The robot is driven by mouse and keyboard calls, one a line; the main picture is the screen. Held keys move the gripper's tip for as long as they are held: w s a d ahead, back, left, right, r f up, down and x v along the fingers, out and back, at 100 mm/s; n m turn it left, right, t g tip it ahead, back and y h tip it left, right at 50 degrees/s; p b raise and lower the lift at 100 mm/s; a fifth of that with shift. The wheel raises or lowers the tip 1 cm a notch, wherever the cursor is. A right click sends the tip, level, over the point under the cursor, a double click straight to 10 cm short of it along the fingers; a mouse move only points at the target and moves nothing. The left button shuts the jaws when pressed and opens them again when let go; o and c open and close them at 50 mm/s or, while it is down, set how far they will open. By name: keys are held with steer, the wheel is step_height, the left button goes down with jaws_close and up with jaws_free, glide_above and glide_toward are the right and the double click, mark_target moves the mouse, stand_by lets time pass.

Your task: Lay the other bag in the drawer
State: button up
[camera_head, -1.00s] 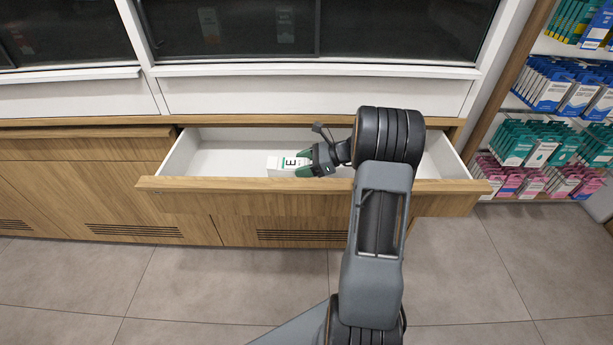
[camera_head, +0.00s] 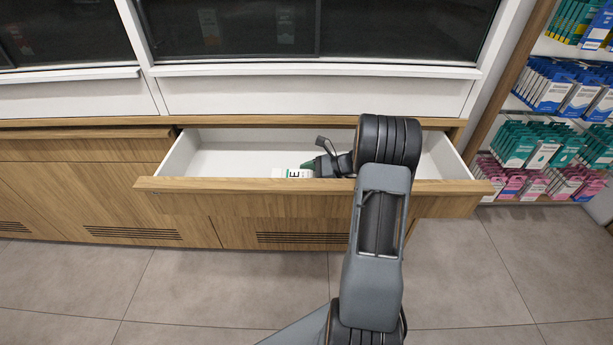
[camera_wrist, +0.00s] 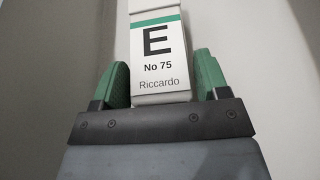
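A white paper bag (camera_wrist: 158,60) with a green stripe and the label "E No 75 Riccardo" sits between the green fingers of my gripper (camera_wrist: 162,78) in the wrist view. In the head view the bag (camera_head: 292,173) is low inside the open drawer (camera_head: 315,184), partly hidden by the drawer's wooden front. My gripper (camera_head: 312,168) reaches into the drawer from the right, its fingertips partly hidden by the front. Whether the bag touches the drawer floor cannot be told. No second bag shows.
The drawer's white interior is clear to the left (camera_head: 225,160). The wooden cabinet front (camera_head: 100,190) runs along the left, below a white ledge and dark windows. A shelf of boxed goods (camera_head: 560,120) stands at the right. The tiled floor in front is clear.

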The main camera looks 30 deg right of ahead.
steer(key=o, duration=0.3)
steer(key=shift+r, duration=0.3)
steer(key=p+v, duration=0.1)
steer(key=v, duration=1.1)
steer(key=shift+f+p, duration=0.1)
steer(key=shift+p, duration=0.3)
